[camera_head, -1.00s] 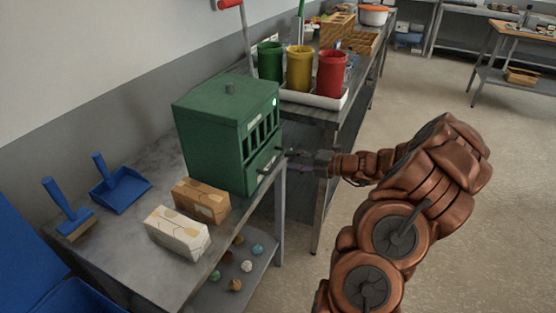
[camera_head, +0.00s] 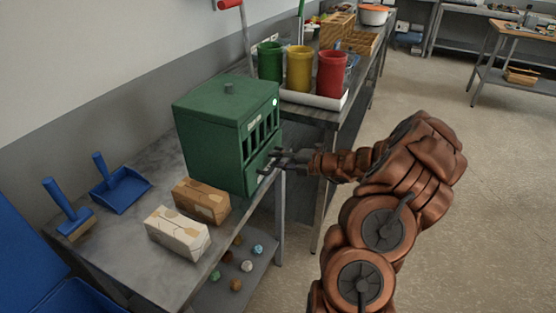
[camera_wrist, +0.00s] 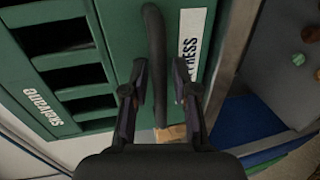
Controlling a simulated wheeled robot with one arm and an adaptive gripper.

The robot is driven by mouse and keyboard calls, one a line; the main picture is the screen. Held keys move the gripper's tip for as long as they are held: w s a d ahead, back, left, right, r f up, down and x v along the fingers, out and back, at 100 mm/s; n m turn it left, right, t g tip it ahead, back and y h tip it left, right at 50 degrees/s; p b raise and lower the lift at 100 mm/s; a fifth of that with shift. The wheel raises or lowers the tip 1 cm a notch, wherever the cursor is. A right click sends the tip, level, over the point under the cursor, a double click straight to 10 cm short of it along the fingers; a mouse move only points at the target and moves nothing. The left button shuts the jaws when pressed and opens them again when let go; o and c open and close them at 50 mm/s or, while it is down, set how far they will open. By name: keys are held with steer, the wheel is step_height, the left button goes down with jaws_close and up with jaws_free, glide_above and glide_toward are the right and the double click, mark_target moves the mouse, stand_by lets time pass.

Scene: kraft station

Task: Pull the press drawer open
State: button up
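The green press cabinet (camera_head: 215,135) stands on the grey table. Its drawer (camera_head: 256,174) is at the bottom of the slotted front and looks closed. In the wrist view the drawer front (camera_wrist: 125,30) has a white label reading "PRESS" (camera_wrist: 190,45) and a dark bar handle (camera_wrist: 155,60). My gripper (camera_head: 275,160) is at the handle in the head view. In the wrist view my gripper (camera_wrist: 160,85) is open, with one finger on each side of the handle's lower end. I see gaps beside the bar, and cannot tell whether either finger touches it.
A brown box (camera_head: 201,201) and a pale box (camera_head: 178,232) sit on the table before the cabinet. A blue dustpan (camera_head: 121,190) and brush (camera_head: 67,212) lie left. Several small balls rest on the lower shelf (camera_head: 232,285). Open floor lies right.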

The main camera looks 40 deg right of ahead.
jaws_close()
stand_by(0.4)
